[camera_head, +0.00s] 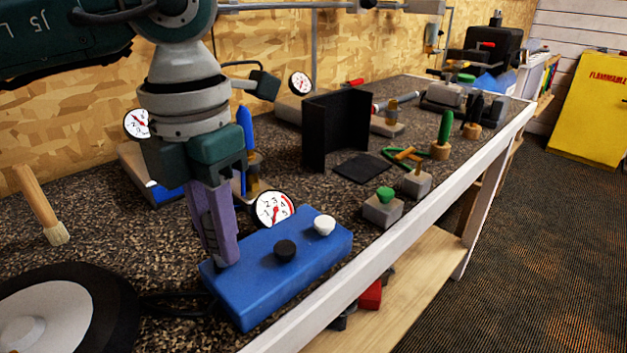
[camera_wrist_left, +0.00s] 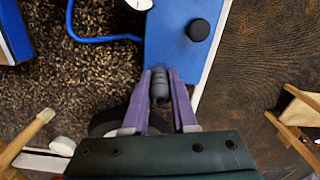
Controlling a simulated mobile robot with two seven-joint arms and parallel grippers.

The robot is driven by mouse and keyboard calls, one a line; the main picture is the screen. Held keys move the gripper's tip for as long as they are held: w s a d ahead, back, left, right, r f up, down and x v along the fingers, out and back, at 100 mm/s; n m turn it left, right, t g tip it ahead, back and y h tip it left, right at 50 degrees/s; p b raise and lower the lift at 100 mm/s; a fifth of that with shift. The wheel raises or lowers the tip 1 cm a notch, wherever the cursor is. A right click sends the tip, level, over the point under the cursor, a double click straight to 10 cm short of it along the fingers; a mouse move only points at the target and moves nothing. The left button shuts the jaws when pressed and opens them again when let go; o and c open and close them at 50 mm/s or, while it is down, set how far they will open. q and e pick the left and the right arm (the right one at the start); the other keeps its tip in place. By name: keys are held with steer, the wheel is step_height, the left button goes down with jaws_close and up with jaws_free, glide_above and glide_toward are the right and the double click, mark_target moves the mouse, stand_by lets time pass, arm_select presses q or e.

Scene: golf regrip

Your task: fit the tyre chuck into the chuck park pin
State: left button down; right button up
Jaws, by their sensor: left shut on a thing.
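My left gripper (camera_head: 224,258) points down at the near left end of the blue box (camera_head: 310,262). In the left wrist view its two purple fingers (camera_wrist_left: 160,78) are shut on a small grey ribbed cylinder, which looks like the tyre chuck (camera_wrist_left: 159,90). The chuck is hidden behind the fingers in the head view. The blue box also shows in the left wrist view (camera_wrist_left: 172,48), just beyond the fingertips. I cannot make out the park pin, nor tell whether the chuck touches the box. My right gripper is not in view.
The bench's white front edge (camera_head: 400,228) runs close to the box.

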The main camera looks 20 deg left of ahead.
arm_select(q)
steer(key=shift+f, duration=0.4)
steer(key=c, duration=0.6)
jaws_free()
steer(key=shift+c, duration=0.2)
steer(key=shift+r, duration=0.1)
step_height(320, 180, up, 10)
steer(key=shift+f, duration=0.1)
